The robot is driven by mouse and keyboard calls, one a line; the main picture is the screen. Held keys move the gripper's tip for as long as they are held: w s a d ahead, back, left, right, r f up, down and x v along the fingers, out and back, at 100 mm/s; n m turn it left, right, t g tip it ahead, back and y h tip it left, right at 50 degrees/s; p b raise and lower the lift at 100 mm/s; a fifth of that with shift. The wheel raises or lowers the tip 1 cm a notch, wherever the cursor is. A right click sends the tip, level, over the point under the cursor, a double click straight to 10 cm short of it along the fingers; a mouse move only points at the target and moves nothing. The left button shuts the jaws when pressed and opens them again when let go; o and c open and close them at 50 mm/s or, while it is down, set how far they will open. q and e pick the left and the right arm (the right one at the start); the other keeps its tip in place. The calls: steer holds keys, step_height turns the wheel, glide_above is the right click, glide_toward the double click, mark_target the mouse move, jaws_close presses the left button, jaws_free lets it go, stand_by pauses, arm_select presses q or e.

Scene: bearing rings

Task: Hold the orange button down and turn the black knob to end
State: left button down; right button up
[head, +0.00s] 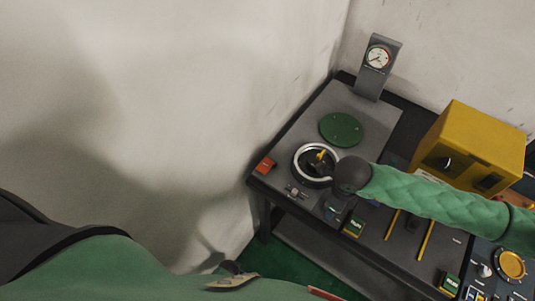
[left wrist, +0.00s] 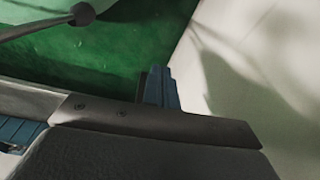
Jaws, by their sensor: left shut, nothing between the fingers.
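An orange round part with a yellow rim (head: 511,265) is on a control panel at the lower right of the head view; I cannot tell whether it is the orange button. A small red-orange block (head: 265,165) sits at the bench's left corner. I cannot make out the black knob for certain. My left gripper's blue fingers (left wrist: 158,90) show in the left wrist view over a green floor, shut and empty, away from the bench.
The grey bench (head: 365,120) carries a gauge on a post (head: 378,57), a green disc (head: 340,129), the silver ring (head: 298,173) with a yellow and black part inside, and a yellow box (head: 478,143). A pale wall (head: 150,80) stands at the left.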

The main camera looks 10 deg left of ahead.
arm_select(q)
steer(key=w+d+r+g+y, duration=0.15)
steer(key=w+r, duration=0.25)
steer(key=r, duration=0.4)
steer(key=w+d+r, duration=0.2)
steer(key=w+r, duration=0.2)
steer(key=r, duration=0.4)
step_height(320, 180, up, 47)
steer(key=n+t+h, duration=0.1)
steer(key=n+t, duration=0.2)
steer(key=n, duration=0.1)
glide_above(263, 168)
steer(key=shift+s+f+g, duration=0.15)
steer(key=shift+s+g, duration=0.1)
steer(key=shift+s, duration=0.15)
steer(key=shift+f+n, duration=0.3)
steer(key=shift+f, duration=1.55)
steer(key=shift+f, duration=1.8)
arm_select(e)
steer(key=n, duration=0.9)
